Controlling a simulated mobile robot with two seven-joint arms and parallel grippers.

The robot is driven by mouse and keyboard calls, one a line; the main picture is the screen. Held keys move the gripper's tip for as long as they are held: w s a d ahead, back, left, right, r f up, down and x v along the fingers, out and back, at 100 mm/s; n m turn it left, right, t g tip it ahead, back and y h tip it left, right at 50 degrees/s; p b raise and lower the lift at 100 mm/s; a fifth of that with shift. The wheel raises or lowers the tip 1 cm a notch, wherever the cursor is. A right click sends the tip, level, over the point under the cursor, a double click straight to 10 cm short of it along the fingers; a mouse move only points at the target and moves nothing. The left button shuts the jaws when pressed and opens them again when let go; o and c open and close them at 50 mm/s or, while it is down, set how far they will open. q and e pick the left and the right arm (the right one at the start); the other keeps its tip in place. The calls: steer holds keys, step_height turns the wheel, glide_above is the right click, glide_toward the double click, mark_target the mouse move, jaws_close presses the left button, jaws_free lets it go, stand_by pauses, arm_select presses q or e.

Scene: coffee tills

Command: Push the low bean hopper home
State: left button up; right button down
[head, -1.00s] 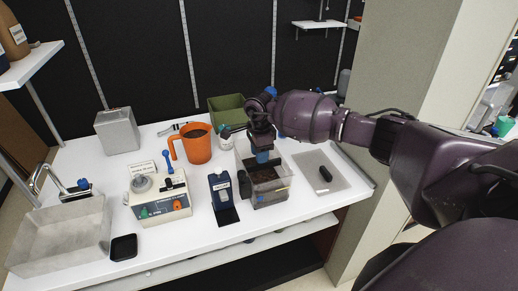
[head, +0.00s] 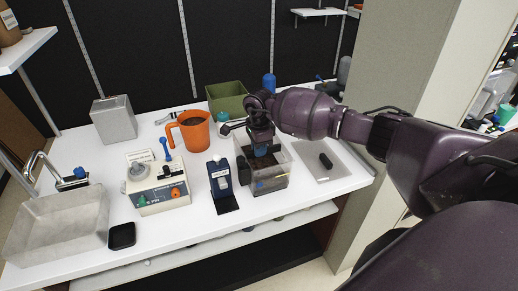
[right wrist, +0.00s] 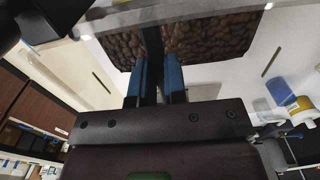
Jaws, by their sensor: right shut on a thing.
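The bean hopper, a clear low bin (head: 272,184) with dark coffee beans, stands on the white counter right of centre in the head view. My right gripper (head: 262,152) reaches down into it from above. In the right wrist view, the blue fingertips (right wrist: 157,78) are shut on a dark upright strip between two patches of beans (right wrist: 205,38). This strip looks like part of the hopper, perhaps a divider or handle. The gripper and arm hide the bin's back part. My left gripper is not in view.
A dark blue dispenser (head: 219,178) stands close left of the bin. A grey mat (head: 330,172) with a black object (head: 325,160) lies to its right. An orange jug (head: 190,131) and a green crate (head: 229,98) stand behind.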

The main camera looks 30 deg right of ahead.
steer(key=shift+r+p, duration=0.35)
steer(key=shift+r, duration=0.65)
steer(key=shift+r+p, duration=0.95)
steer(key=shift+r, duration=1.2)
